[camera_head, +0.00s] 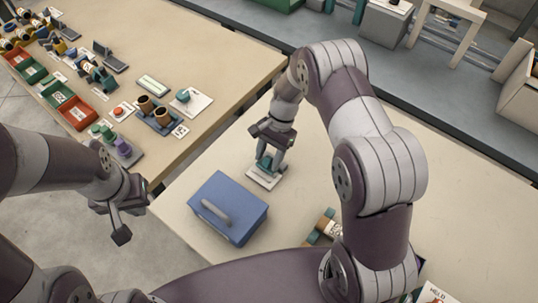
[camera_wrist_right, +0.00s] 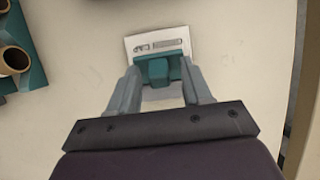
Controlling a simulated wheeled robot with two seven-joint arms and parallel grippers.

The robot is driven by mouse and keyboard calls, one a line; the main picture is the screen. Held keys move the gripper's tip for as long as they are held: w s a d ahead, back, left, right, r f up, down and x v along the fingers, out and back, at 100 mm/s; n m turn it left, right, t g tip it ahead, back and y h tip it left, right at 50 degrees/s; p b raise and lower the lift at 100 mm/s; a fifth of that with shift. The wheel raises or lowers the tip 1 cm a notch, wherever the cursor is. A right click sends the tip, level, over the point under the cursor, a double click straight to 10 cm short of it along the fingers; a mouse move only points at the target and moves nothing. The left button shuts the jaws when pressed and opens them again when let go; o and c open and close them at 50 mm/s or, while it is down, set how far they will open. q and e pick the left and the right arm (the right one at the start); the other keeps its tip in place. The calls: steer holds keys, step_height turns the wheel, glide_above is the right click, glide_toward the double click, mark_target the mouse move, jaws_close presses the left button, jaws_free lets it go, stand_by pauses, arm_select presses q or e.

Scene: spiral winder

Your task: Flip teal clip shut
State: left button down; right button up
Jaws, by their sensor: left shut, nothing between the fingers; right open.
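The teal clip (camera_head: 265,163) sits on a small white plate (camera_head: 262,181) on the right-hand table. In the right wrist view the clip (camera_wrist_right: 157,70) stands between my right gripper's fingers, on the plate with dark markings (camera_wrist_right: 160,45). My right gripper (camera_head: 271,161) points down over the clip, open, one finger on each side. I cannot tell whether the fingers touch it. The clip's flap position is unclear, as the gripper partly hides it in the head view. My left gripper (camera_head: 122,232) is shut and empty, off the table's left edge.
A blue box with a grey handle (camera_head: 227,208) stands close to the clip. A holder with brown cylinders (camera_head: 326,226) lies nearer me, partly behind my right arm. The left table (camera_head: 190,45) carries trays and several small parts. The table beyond the clip is clear.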

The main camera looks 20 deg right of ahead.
jaws_close()
steer(key=shift+s+a+r+t+h+p, duration=0.25)
steer(key=shift+t+h+p, duration=0.15)
steer(key=shift+p, duration=0.3)
steer(key=shift+s+a+f+t+h+p, duration=0.3)
steer(key=shift+t+h+p, duration=0.3)
steer(key=shift+h+p, duration=0.3)
steer(key=shift+a+f, duration=0.1)
steer(key=shift+a, duration=0.1)
steer(key=shift+a+f+t+h, duration=0.1)
steer(key=shift+f+t+h, duration=0.1)
steer(key=shift+t+h, duration=0.2)
steer(key=shift+s+a+f+t+h+b, duration=0.15)
steer(key=shift+f+t+h+b, duration=0.2)
steer(key=shift+b, duration=0.2)
steer(key=shift+s+t+h+b, duration=0.15)
steer(key=shift+t+h+b, duration=0.15)
steer(key=shift+b, duration=0.25)
steer(key=shift+r, duration=0.1)
